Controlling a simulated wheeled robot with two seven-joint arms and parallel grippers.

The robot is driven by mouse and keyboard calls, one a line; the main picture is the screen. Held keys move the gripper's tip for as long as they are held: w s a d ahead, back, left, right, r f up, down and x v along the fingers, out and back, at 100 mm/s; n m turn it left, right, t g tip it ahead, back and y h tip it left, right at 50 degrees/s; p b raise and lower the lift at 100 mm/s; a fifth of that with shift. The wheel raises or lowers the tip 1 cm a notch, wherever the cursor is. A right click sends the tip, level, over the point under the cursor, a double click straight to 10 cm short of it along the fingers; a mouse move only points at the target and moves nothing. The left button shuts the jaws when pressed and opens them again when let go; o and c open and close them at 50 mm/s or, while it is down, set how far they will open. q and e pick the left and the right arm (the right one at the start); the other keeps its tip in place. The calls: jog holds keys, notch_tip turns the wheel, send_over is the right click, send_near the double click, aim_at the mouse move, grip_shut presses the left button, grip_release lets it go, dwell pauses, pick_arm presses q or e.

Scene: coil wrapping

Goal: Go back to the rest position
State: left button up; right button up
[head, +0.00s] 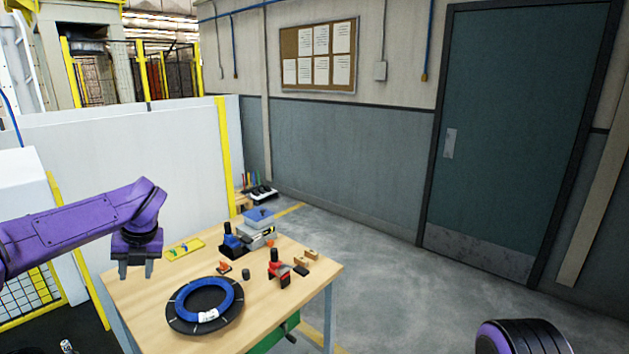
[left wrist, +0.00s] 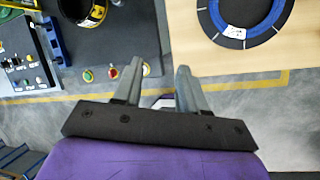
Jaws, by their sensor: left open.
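My left gripper (head: 136,270) hangs from the purple arm at the left edge of the wooden table (head: 255,317). The coil has a white label and also shows in the left wrist view (left wrist: 279,10). My right gripper is not visible; only a dark and purple part of my right arm shows at the lower right.
A yellow tray (head: 185,249), a blue-and-black device (head: 232,241), a red tool (head: 278,268) and small blocks stand on the table. A dark panel with buttons (left wrist: 115,72) shows in the left wrist view. White partitions stand behind; floor (head: 400,290) right of the table is clear.

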pick_arm(q)
jog(key=s+d+f+m+t+y+b, duration=0.1)
jog(key=s+d+f+m+t+b, duration=0.15)
jog(key=f+m, duration=0.65)
jog(key=s+d+f+m+t+y+b, duration=0.15)
jog(key=s+d+f+m+b, duration=0.35)
jog(key=f, duration=0.9)
jog(key=s+d+f+m+t+b, duration=0.1)
jog(key=f+m+t+b, duration=0.15)
jog(key=f+m, duration=0.7)
jog(key=s+f+m+g+h+b, duration=0.1)
jog(key=s+f+m+b, duration=0.4)
jog(key=s+f, duration=0.8)
jog(key=s+f+m+g+h+b, duration=0.2)
jog(key=s+f+m+b, duration=0.4)
jog(key=s+f, duration=0.8)
jog(key=s+d+g, duration=0.1)
jog(key=s, duration=0.4)
jog(key=shift+g+b, duration=0.3)
jog(key=shift+g, duration=0.05)
jog(key=shift+s+f+h, duration=0.1)
jog(key=shift+s+h, duration=0.05)
jog(key=shift+h, duration=0.1)
